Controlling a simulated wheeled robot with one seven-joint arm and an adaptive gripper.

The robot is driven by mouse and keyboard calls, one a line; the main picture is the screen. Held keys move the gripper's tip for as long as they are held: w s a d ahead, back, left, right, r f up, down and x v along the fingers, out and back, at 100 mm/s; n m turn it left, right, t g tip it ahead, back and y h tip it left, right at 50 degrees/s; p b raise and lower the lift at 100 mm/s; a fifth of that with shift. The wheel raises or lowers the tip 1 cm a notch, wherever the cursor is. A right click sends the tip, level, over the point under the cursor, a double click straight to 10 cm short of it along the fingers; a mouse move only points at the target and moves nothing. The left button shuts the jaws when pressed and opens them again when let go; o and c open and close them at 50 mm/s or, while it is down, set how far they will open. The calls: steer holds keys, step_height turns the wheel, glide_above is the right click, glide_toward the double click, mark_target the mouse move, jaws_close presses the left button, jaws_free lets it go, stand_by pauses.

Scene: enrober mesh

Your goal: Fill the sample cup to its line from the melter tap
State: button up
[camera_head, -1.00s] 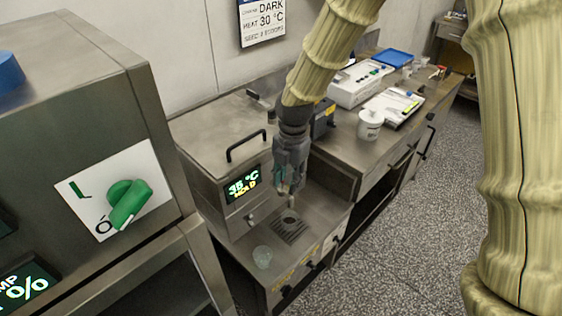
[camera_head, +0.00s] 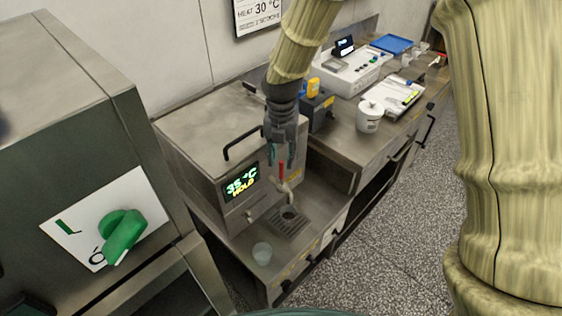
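The sample cup (camera_head: 262,253), small and clear, stands upright on the melter's front shelf, left of the drip grate (camera_head: 288,222). I cannot make out its line or any contents. The melter (camera_head: 215,130) is a steel box with a display reading 35 °C HOLD. Its tap (camera_head: 284,190) has a red handle (camera_head: 281,169) and a spout above the grate. My gripper (camera_head: 283,156) points down just above the tap handle. Its fingers look apart, with nothing held between them. Whether a finger touches the handle is unclear.
A steel cabinet with a green rotary knob (camera_head: 123,236) stands at the left. The bench to the right holds a white tub (camera_head: 370,117), a white instrument (camera_head: 345,72) and a blue tray (camera_head: 392,44). Speckled floor is clear at the right.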

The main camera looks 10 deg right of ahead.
mark_target(281, 176)
steer(key=shift+s+f, duration=0.25)
steer(key=shift+f, duration=0.6)
steer(key=shift+w+f+p, duration=0.1)
steer(key=shift+f+p, duration=0.3)
steer(key=shift+f, duration=0.55)
jaws_close()
